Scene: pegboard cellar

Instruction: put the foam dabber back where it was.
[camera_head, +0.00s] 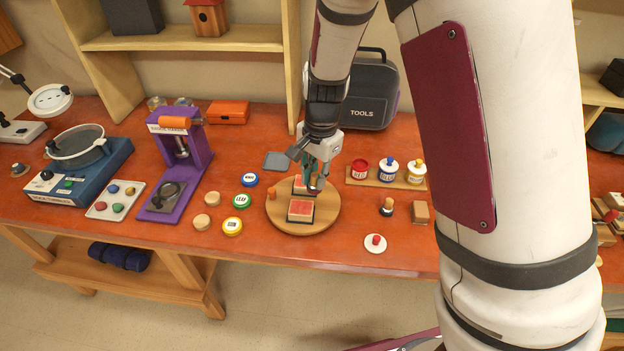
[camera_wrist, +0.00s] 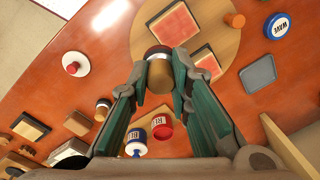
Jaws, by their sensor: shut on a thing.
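My gripper (camera_head: 313,172) is shut on a foam dabber, which shows between its fingertips in the wrist view (camera_wrist: 157,56). The dabber has a dark reddish-brown end, a pale band and a tan wooden part. In the head view my gripper hides most of it. It is over or beside the round wooden board (camera_head: 325,217); I cannot tell whether it touches the board. Two red-topped square pads, a near one (camera_head: 300,209) and a far one (camera_head: 301,185), sit on the board. A similar dark-ended dabber (camera_head: 387,207) stands to the right. A red-knobbed item (camera_head: 375,242) sits on a white disc.
A wooden rack (camera_head: 400,181) with red, blue and yellow jars stands right of the board. A wooden block (camera_head: 420,213) is nearby. Round tins, wooden discs and a purple press (camera_head: 180,160) are to the left. A tools case (camera_head: 370,95) stands behind. The front table edge is clear.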

